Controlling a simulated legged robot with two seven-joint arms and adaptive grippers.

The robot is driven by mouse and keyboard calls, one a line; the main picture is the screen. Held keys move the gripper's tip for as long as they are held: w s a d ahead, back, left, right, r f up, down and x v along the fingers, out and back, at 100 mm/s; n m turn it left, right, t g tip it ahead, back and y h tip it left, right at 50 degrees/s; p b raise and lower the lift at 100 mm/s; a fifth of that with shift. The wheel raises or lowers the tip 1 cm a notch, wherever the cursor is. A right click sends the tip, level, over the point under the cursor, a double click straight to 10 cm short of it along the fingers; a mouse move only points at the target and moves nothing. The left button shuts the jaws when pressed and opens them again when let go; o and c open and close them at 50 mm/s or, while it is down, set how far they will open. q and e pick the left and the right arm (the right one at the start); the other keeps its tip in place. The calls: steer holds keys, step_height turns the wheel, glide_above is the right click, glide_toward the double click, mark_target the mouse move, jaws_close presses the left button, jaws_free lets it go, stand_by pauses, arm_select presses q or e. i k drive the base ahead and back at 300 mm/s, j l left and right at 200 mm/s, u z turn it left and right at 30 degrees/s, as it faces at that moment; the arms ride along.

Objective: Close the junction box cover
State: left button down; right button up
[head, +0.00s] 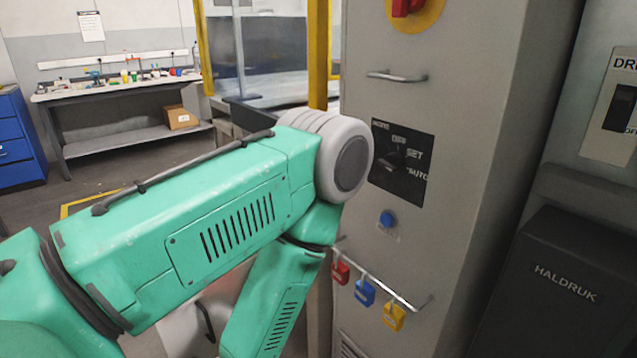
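I cannot pick out a junction box or an open cover for certain in this head view. A tall grey cabinet (460,120) stands at centre right, with a bar handle (397,76) and a black selector switch plate (401,162) on its face. At far right is a dark box marked HALDRUK (561,285), its front looking shut. My green left arm comes in from the left, bends at a grey joint in front of the cabinet's left edge and runs down out of the picture. It hides the area behind it. Neither of my grippers is in view.
Red, blue and yellow padlocks (393,317) hang from a rail low on the cabinet. A blue button (387,219) is above them. A yellow-framed enclosure (270,60) stands behind. A workbench (120,92) and blue drawers (18,140) are far left, with open floor before them.

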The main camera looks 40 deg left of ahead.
mark_target(195, 329)
steer(key=u, duration=1.75)
